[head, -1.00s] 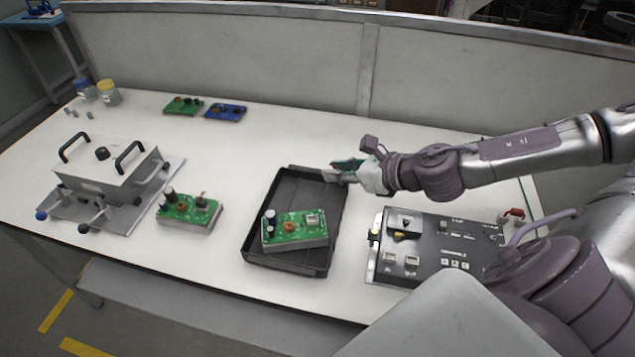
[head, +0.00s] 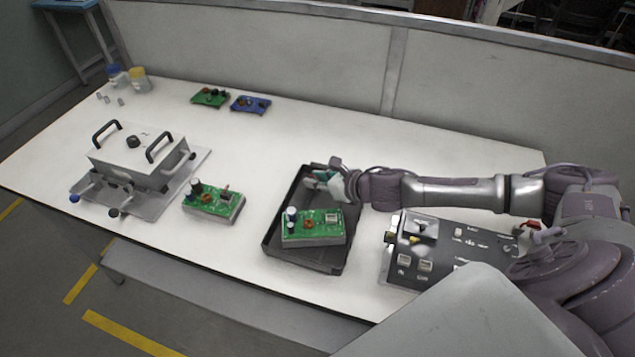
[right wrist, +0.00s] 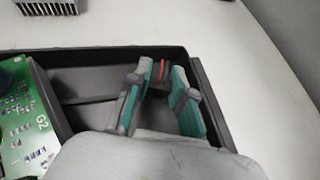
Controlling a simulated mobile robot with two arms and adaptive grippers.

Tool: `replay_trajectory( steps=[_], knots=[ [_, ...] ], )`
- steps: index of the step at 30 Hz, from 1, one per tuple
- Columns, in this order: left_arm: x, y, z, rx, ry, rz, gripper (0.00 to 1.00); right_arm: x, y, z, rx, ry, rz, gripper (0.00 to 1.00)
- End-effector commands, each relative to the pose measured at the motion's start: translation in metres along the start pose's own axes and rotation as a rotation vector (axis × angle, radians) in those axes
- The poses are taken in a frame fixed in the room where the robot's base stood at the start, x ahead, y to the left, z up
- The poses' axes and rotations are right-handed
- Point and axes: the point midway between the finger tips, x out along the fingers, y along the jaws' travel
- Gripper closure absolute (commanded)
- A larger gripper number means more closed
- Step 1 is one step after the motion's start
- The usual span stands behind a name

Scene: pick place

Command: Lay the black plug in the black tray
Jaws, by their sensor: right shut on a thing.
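The black tray (head: 345,235) lies on the table in the middle of the head view, with a green circuit board (head: 318,230) in its near half. My right gripper (head: 318,180) is over the far part of the tray, beyond the board. In the right wrist view its teal-padded fingers are shut on the black plug (right wrist: 157,76), a dark piece with a red mark. The tray floor shows behind and beside the plug. The plug is hard to make out against the tray in the head view. Whether it touches the tray floor I cannot tell. My left gripper is not in view.
A dark control panel (head: 440,250) stands right of the tray, under my right arm. Another green board (head: 214,202) lies left of the tray, and a white box with black handles (head: 135,160) stands farther left. Small boards (head: 250,104) lie at the back.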

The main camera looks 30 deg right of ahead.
Motion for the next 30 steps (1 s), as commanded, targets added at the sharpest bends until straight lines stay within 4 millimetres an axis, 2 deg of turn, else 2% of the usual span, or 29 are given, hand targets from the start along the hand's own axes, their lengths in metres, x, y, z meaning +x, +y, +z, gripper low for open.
replay_trajectory(
  steps=[3,14,15,19,30],
  knots=[
    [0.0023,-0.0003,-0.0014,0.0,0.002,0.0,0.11,0.0041,-0.0001,-0.0081,0.001,0.0,0.0,0.91],
    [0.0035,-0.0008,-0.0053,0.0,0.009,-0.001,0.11,0.0056,-0.0001,-0.0106,0.0,-0.001,0.0,0.91],
    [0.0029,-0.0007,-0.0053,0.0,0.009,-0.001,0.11,0.0053,-0.0002,-0.0098,0.0,-0.002,0.0,0.73],
    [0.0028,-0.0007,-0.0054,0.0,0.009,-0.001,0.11,0.0052,-0.0001,-0.0097,0.0,-0.001,0.0,0.52],
    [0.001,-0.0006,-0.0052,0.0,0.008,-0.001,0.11,0.0021,-0.0005,-0.0059,0.0,-0.001,0.0,0.52]
  ],
)
